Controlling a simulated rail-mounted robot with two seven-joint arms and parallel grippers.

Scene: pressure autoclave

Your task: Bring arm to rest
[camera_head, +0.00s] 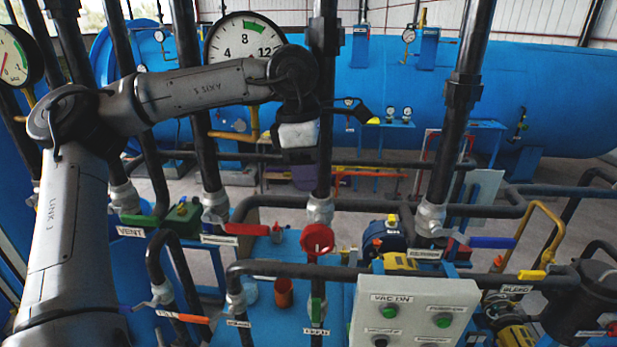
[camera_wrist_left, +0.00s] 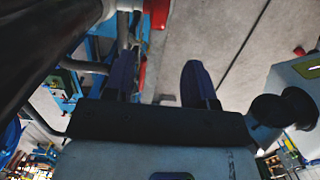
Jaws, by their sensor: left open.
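My right gripper is not in view.
Dark pipes cross the area. A red-handled valve (camera_head: 245,229), a red round valve (camera_head: 318,240) and a control box (camera_head: 415,312) stand below. A pressure gauge (camera_head: 243,40) is behind the forearm. A large blue vessel (camera_head: 480,90) fills the back.

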